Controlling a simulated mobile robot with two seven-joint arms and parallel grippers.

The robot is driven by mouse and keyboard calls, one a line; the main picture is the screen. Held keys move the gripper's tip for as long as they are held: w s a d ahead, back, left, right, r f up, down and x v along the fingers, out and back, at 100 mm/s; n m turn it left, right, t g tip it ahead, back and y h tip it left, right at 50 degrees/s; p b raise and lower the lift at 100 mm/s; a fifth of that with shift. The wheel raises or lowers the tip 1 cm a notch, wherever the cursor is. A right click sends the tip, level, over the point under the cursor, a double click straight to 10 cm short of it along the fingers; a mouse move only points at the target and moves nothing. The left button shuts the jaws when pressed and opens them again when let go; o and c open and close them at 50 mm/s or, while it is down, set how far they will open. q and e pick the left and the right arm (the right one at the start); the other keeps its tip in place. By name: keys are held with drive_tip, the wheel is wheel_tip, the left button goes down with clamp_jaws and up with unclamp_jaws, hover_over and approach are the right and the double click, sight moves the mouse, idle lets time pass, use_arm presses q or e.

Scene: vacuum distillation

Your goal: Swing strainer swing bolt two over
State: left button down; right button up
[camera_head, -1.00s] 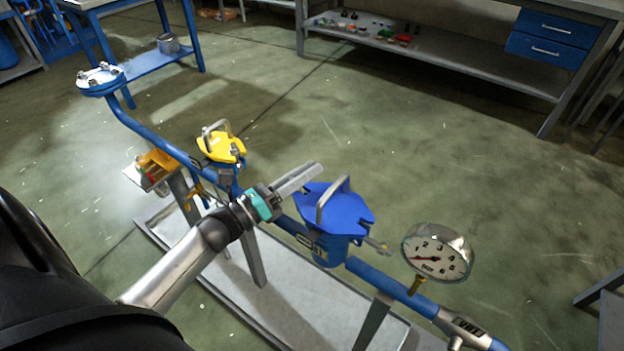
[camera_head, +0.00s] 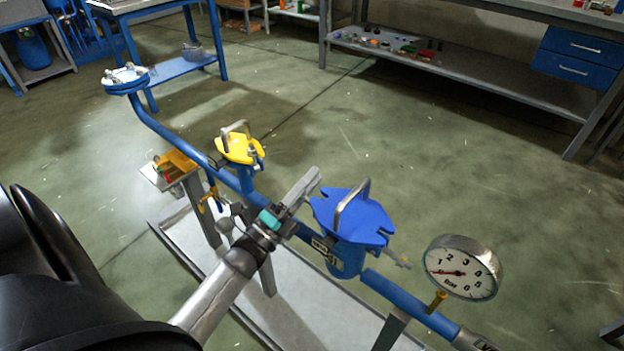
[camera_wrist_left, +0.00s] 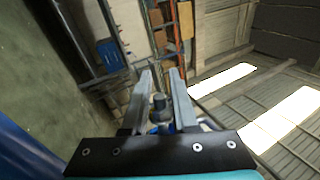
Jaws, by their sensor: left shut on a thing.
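The blue strainer (camera_head: 345,258) has a notched blue lid (camera_head: 350,215) with an arched metal handle. My left gripper (camera_head: 305,184) is just left of this lid, its fingers pointing up and right. In the left wrist view, the left gripper's fingers (camera_wrist_left: 159,82) are on either side of a grey swing bolt (camera_wrist_left: 159,103), shut on it. The head view hides this bolt behind the fingers. Another swing bolt (camera_head: 396,259) sticks out low on the strainer's right side, clear of the lid. My right gripper is in neither view.
A yellow-lidded fitting (camera_head: 240,149) stands farther left on the blue pipe (camera_head: 172,137). A pressure gauge (camera_head: 462,268) stands to the right. A grey tray (camera_head: 190,222) lies below. Open floor (camera_head: 450,150) extends behind the strainer.

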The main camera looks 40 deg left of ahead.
use_arm(q)
drive_tip(key=shift+a+f+n+y, duration=0.1)
drive_tip(key=shift+f+n+y, duration=0.25)
drive_tip(key=shift+n, duration=0.35)
drive_tip(key=shift+f+n+y, duration=0.15)
drive_tip(key=shift+n+y, duration=0.3)
drive_tip(key=shift+n, duration=0.25)
drive_tip(key=c, duration=0.9)
unclamp_jaws()
drive_tip(key=shift+s+f, duration=0.1)
drive_tip(key=shift+p+v, duration=0.45)
drive_tip(key=shift+v, duration=7.05)
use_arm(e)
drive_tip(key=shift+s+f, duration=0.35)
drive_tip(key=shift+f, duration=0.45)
use_arm(q)
drive_tip(key=shift+f, duration=0.15)
